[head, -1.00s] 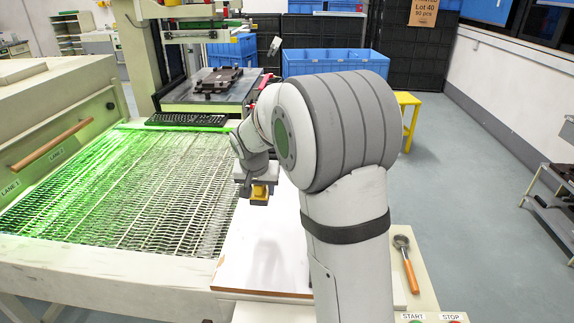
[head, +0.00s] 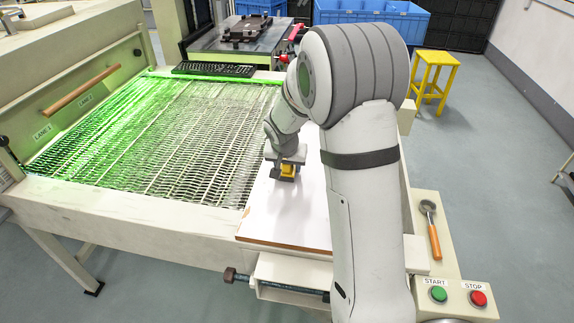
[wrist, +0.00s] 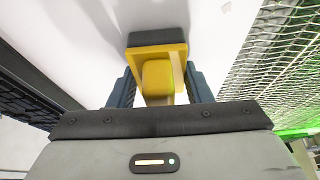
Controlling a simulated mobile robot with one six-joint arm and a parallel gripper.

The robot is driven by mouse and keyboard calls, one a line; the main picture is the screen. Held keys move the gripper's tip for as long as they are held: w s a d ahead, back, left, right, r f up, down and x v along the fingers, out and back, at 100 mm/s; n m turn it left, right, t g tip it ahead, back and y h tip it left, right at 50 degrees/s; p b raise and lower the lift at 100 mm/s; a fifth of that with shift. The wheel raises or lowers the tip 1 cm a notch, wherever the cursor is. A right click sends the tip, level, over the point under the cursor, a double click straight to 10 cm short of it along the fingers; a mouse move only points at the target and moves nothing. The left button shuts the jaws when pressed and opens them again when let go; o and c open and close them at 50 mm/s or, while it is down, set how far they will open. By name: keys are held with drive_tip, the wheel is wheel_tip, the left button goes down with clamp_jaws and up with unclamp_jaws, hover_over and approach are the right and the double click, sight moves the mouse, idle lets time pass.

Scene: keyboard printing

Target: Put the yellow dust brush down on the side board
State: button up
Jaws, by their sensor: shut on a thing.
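The yellow dust brush (head: 287,170) is in my gripper (head: 286,174), over the white side board (head: 290,215) in the head view. In the wrist view the brush (wrist: 158,76) shows a yellow block and handle with a dark strip at its far edge, between the two dark fingers of my gripper (wrist: 160,88). My gripper is shut on it. The white board (wrist: 225,25) lies behind the brush there, with a soft shadow on it. I cannot tell whether the brush touches the board.
A green-lit mesh conveyor (head: 150,130) lies left of the board, with a black keyboard (head: 214,69) at its far end. An orange-handled tool (head: 433,235) lies on the right ledge, above the green START (head: 438,294) and red STOP (head: 478,298) buttons. The board's front part is clear.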

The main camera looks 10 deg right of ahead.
drive_tip(key=shift+f, duration=0.1)
drive_tip(key=o, duration=1.3)
drive_tip(key=shift+r, duration=0.25)
drive_tip(key=shift+s+r, duration=0.1)
drive_tip(key=shift+r, duration=0.15)
drive_tip(key=v, duration=1.1)
drive_tip(key=s+n, duration=0.1)
drive_tip(key=s, duration=0.8)
drive_tip(key=s+d+r+n+g+y, duration=0.1)
drive_tip(key=s+n, duration=0.1)
drive_tip(key=s, duration=0.6)
drive_tip(key=s+r+n, duration=0.1)
drive_tip(key=s, duration=0.8)
drive_tip(key=shift+s+d+r+n+g+y, duration=0.1)
drive_tip(key=shift+s+d+n+g+y, duration=0.2)
drive_tip(key=shift+g+y, duration=0.1)
